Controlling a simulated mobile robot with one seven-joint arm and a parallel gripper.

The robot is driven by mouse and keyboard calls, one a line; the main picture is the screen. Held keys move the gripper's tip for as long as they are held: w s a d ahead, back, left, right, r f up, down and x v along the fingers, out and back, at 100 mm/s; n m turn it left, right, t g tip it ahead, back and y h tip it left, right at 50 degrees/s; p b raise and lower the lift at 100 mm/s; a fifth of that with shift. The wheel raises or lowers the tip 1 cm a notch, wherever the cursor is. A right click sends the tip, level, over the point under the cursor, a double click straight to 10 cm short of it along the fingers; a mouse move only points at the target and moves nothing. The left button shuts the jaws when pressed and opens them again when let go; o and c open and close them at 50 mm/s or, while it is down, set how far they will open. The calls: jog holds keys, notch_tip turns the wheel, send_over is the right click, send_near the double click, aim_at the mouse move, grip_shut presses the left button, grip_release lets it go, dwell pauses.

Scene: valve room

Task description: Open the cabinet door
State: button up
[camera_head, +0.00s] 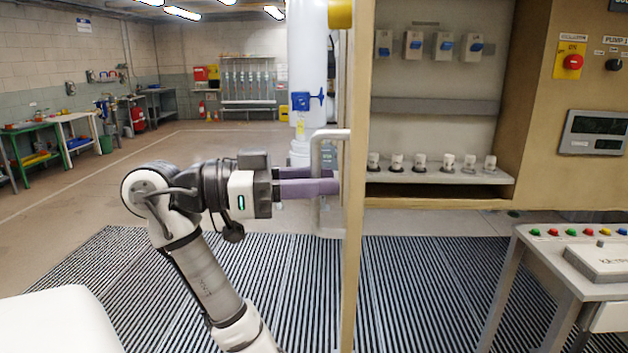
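The cabinet door (356,270) is swung out and shows nearly edge-on as a tall tan panel. Its grey bar handle (331,134) sticks out from the door's left face. The cabinet (440,78) stands open behind it, with its inside in view. My gripper (326,186) comes in from the left with its purple fingers at the handle's vertical bar. The near finger covers part of the bar, and the far finger shows behind it. The fingers look closed around the bar, though the contact itself is partly hidden.
Switches (443,45) and small white-topped knobs (420,161) are inside the cabinet. A button console (590,262) stands at the lower right. A white pipe with a blue valve (302,101) rises behind the handle. Striped floor matting (110,270) and open floor lie to the left.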

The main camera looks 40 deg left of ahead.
jog(key=b+v, duration=0.4)
jog(key=v, duration=0.9)
jog(key=shift+s+a, duration=0.25)
jog(key=shift+s, duration=0.05)
jog(key=shift+w, duration=0.1)
